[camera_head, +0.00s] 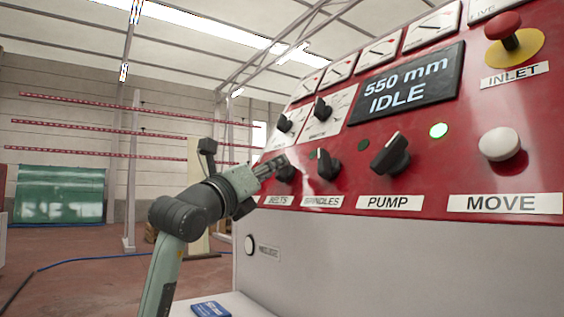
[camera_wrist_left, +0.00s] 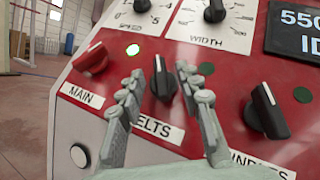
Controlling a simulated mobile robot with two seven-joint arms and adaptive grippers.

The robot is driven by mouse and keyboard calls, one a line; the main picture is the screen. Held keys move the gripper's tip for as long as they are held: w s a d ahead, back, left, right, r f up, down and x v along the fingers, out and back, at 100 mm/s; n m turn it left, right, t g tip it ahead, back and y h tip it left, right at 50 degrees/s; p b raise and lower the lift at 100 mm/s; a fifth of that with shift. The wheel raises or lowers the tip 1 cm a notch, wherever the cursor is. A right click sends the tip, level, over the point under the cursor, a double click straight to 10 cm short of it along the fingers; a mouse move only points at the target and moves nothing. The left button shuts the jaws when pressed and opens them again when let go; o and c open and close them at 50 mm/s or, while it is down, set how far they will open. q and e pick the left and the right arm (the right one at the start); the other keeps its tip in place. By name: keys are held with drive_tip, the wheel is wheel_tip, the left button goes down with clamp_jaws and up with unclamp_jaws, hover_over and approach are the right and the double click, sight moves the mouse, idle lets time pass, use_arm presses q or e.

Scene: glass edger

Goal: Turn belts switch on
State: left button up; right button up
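The belts switch is a black rotary knob (camera_wrist_left: 163,82) on the red panel, above the BELTS label (camera_wrist_left: 158,126). Its white line points nearly straight up. In the head view the belts switch (camera_head: 287,174) is partly hidden by my left gripper (camera_head: 276,164). In the left wrist view my left gripper (camera_wrist_left: 160,75) is open, with one finger on each side of the knob. A gap shows on both sides, though contact deeper down cannot be judged. The dark green lamp (camera_wrist_left: 206,69) to the upper right of the knob looks unlit. My right gripper is not in view.
The red MAIN switch (camera_wrist_left: 91,58) is left of the belts switch, with a lit lamp (camera_wrist_left: 133,49). The spindles knob (camera_wrist_left: 267,110) is close on the right. The pump knob (camera_head: 390,154), white MOVE button (camera_head: 499,144) and display (camera_head: 407,84) reading IDLE are further right.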

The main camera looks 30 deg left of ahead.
use_arm(q)
drive_tip(key=shift+p+x, duration=0.35)
drive_tip(key=shift+x, duration=1.6)
drive_tip(key=shift+f, duration=0.1)
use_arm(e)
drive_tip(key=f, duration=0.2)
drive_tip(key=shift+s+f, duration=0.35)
use_arm(q)
clamp_jaws()
